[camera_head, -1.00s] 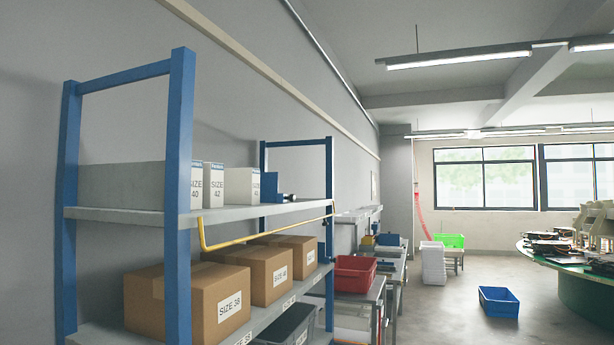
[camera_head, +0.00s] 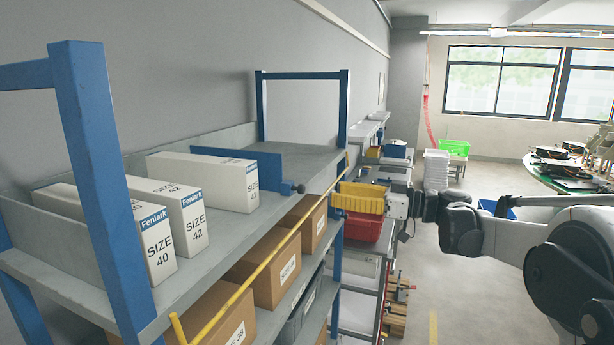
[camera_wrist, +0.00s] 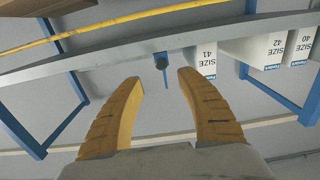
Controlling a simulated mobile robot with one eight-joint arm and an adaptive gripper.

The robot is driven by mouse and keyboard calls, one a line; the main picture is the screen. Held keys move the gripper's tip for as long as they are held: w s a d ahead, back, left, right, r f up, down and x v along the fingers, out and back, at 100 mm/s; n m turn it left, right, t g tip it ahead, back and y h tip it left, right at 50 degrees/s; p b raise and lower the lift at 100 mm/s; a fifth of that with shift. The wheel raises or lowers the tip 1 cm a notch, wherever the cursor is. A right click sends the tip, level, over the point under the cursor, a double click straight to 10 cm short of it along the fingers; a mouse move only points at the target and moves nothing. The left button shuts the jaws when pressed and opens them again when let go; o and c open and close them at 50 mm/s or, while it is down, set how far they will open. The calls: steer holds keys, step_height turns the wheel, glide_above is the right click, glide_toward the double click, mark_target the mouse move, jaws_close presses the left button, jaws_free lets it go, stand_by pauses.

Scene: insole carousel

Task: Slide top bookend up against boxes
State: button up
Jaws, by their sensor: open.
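The blue bookend (camera_head: 272,164) stands on the top shelf, right of the white boxes, with a dark knob (camera_head: 291,188) at its front edge. The nearest box, SIZE 41 (camera_head: 212,180), stands left of it. In the wrist view the bookend (camera_wrist: 164,75) shows edge-on, with a gap to the SIZE 41 box (camera_wrist: 208,62). My gripper (camera_head: 345,197) has yellow fingers and is in front of the shelf, right of the bookend. In the wrist view the open, empty fingers (camera_wrist: 160,77) point toward the bookend, apart from it.
SIZE 42 (camera_head: 180,208) and SIZE 40 (camera_head: 152,245) boxes stand farther left. A yellow rail (camera_head: 262,270) runs along the shelf front, and blue posts (camera_head: 343,110) frame the rack. The top shelf (camera_head: 312,158) is bare right of the bookend. A red bin (camera_head: 364,230) is behind my gripper.

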mark_target(304, 190)
steer(key=p+x, duration=0.2)
steer(key=x, duration=0.7)
steer(key=shift+a+f, duration=0.1)
steer(key=shift+a, duration=0.3)
steer(key=shift+c, duration=0.6)
steer(key=c, duration=0.8)
